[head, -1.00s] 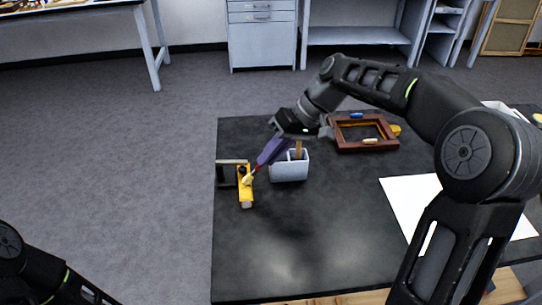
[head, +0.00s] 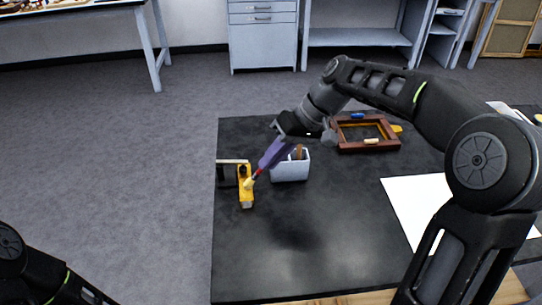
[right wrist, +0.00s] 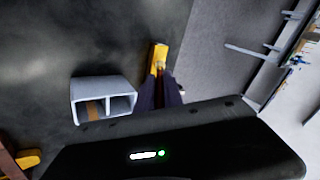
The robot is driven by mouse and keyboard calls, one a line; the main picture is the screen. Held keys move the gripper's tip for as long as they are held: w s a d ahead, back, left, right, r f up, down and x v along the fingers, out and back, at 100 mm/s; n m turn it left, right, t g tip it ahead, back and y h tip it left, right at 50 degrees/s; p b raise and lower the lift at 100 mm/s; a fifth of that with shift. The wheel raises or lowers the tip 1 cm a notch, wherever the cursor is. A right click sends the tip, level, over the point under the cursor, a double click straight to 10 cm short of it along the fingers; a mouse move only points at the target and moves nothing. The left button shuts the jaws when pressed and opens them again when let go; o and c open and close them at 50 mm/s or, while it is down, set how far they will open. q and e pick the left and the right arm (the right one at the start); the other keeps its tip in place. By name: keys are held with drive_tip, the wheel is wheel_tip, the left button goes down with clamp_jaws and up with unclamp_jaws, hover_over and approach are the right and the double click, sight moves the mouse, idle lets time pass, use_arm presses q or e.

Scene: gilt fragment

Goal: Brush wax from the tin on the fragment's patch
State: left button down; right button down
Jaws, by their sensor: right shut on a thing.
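That piece has a grey end at the front and a dark round spot near the back. It also shows in the right wrist view (right wrist: 158,58), beyond the brush. I cannot make out the tin or the patch for certain. Only part of my left arm shows, lower left; its gripper is out of view.
A pale two-compartment holder (head: 290,171) with a wooden stick stands just right of the brush. A dark stand with a light top (head: 226,173) is beside the gold piece. A brown frame (head: 345,147) and white sheet (head: 405,205) lie rightward. The black tabletop's front is clear.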

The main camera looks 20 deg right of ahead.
idle(0.3)
drive_tip(key=w, duration=0.1)
drive_tip(key=w+p, duration=0.1)
drive_tip(key=shift+w+d, duration=0.3)
drive_tip(key=shift+w, duration=0.05)
drive_tip(key=shift+s+f, duration=0.1)
drive_tip(key=shift+s+a+b, duration=0.15)
drive_tip(key=shift+s+b, duration=0.1)
drive_tip(key=shift+s, duration=0.4)
drive_tip(key=shift+s+a+b, duration=0.15)
drive_tip(key=shift+s+b, duration=0.05)
drive_tip(key=shift+s, duration=0.4)
